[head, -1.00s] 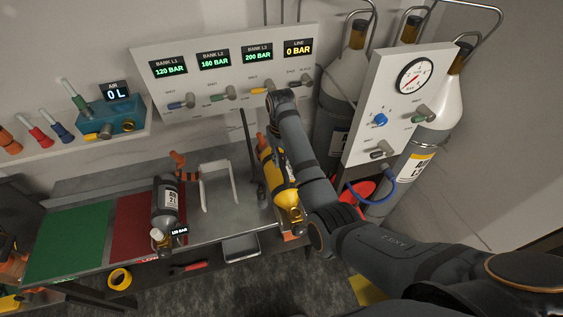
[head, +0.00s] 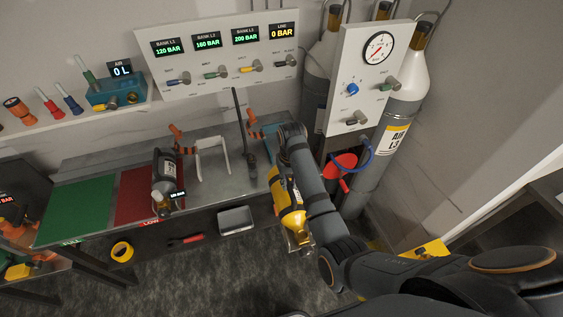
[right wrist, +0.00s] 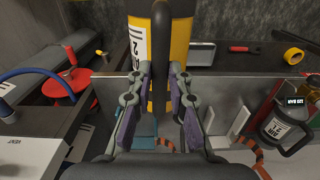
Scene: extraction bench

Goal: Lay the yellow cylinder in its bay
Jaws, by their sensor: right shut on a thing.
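The yellow cylinder (head: 284,191) with a dark band is in my right gripper, beyond the bench's front edge with its valve end low over the floor. It also shows in the right wrist view (right wrist: 180,45), with a black handle or strap and a white label. My right gripper (right wrist: 160,77) is shut on it, one finger at each side of the black part. In the head view my right arm hides part of the cylinder and gripper. A yellow surface (head: 430,249) shows at lower right, partly behind my arm; I cannot tell whether it is the bay. My left gripper is out of view.
The bench holds a green mat (head: 75,212), a red mat (head: 132,200), a grey cylinder (head: 163,180) and a white bracket (head: 200,157). A grey tray (head: 236,219) is at the front edge. A gauge panel (head: 365,85) and tall cylinders stand at right.

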